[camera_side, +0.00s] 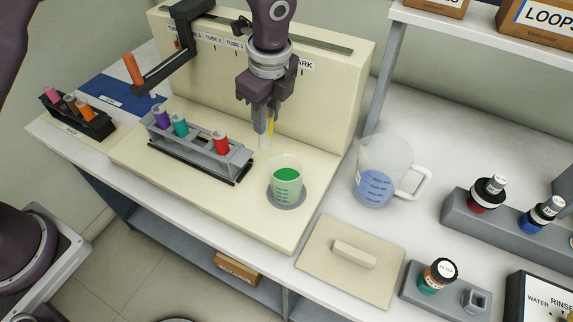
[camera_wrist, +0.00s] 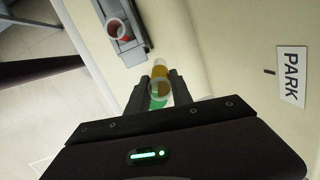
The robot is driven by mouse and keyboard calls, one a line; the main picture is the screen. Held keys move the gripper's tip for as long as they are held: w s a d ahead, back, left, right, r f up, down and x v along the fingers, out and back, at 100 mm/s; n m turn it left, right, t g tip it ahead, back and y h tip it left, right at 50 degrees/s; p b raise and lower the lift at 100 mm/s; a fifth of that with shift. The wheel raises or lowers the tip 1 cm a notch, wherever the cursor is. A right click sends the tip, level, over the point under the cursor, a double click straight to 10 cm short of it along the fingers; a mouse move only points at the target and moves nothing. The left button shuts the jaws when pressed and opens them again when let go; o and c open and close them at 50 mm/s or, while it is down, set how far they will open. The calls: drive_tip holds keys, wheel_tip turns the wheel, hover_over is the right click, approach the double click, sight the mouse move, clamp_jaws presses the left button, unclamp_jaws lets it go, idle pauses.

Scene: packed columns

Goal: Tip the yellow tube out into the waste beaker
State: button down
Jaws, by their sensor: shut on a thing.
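My gripper (camera_side: 265,122) is shut on a clear tube (camera_side: 265,143) with a yellow part that shows between the fingers. The tube looks close to upright in the side view, and its lower end hangs above the deck. In the wrist view the tube (camera_wrist: 160,74) shows amber between the fingers (camera_wrist: 160,92), with green visible just below it. A clear beaker (camera_side: 287,163) with green contents stands on a grey disc, below and slightly right of the tube. I cannot read a waste label on it.
A cream back panel (camera_side: 325,95) with a PARK label (camera_wrist: 291,76) rises behind. A jug (camera_side: 384,160) with blue liquid stands right. An orange tube (camera_side: 132,70) sits on a dark arm at left.

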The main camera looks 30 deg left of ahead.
drive_tip(key=shift+d+r, duration=0.1)
drive_tip(key=shift+r, duration=2.35)
drive_tip(key=shift+h, duration=0.3)
drive_tip(key=shift+g+h, duration=0.4)
drive_tip(key=shift+g, duration=0.1)
drive_tip(key=s+a+r+n, duration=0.1)
drive_tip(key=s+a+n, duration=0.2)
drive_tip(key=a+n, duration=0.6)
drive_tip(key=s+a+r+n, duration=0.1)
drive_tip(key=s+a+n, duration=0.2)
drive_tip(key=a+n, duration=0.7)
drive_tip(key=shift+s+a+r+n, duration=0.15)
drive_tip(key=shift+s+r+n, duration=0.1)
drive_tip(key=shift+n, duration=0.15)
